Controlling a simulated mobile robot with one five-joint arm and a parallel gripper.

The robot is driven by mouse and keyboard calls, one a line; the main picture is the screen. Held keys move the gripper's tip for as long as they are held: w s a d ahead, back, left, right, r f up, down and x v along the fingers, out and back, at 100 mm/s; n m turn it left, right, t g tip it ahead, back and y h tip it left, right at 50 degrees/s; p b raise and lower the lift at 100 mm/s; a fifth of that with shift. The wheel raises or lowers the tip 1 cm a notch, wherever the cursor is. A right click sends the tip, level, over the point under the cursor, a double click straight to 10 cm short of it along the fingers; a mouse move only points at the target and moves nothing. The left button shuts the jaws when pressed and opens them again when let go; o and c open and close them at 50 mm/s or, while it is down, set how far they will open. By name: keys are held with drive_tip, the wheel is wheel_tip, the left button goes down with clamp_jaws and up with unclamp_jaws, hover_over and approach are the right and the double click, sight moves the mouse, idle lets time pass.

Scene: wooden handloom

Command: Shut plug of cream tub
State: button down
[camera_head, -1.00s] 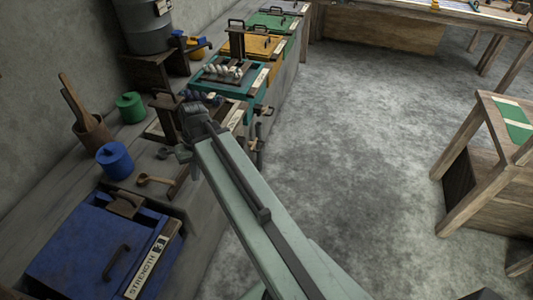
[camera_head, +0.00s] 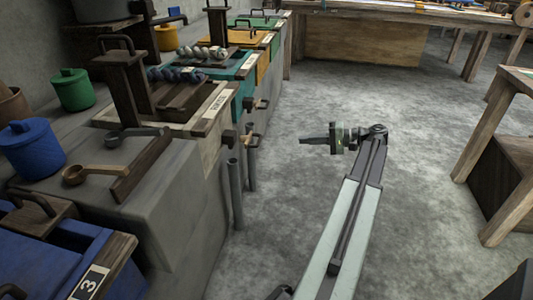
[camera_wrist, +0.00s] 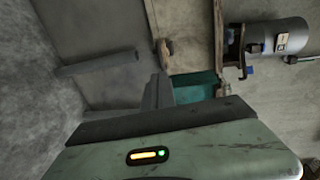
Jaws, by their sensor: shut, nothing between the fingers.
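The cream tub (camera_head: 212,112) stands in the grey counter, left of centre in the head view. Its wooden plug (camera_head: 247,141) sticks out from its front, above a grey pipe; I cannot tell how far in it sits. My gripper (camera_head: 304,141) is shut and empty over the open floor, pointing left towards the plug with a clear gap. In the wrist view my gripper (camera_wrist: 157,82) points up the picture. A wooden plug (camera_wrist: 166,50) lies beyond its tip there, but I cannot tell which tub it belongs to.
A teal tub (camera_head: 243,67) and its plug (camera_head: 262,103) lie behind the cream one. A blue tub (camera_head: 45,258) is nearer. The floor (camera_head: 300,210) is clear.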

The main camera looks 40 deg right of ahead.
drive_tip(key=b+x, duration=0.2)
drive_tip(key=x, duration=1.1)
drive_tip(key=shift+w+a, duration=0.2)
drive_tip(key=shift+w, duration=0.15)
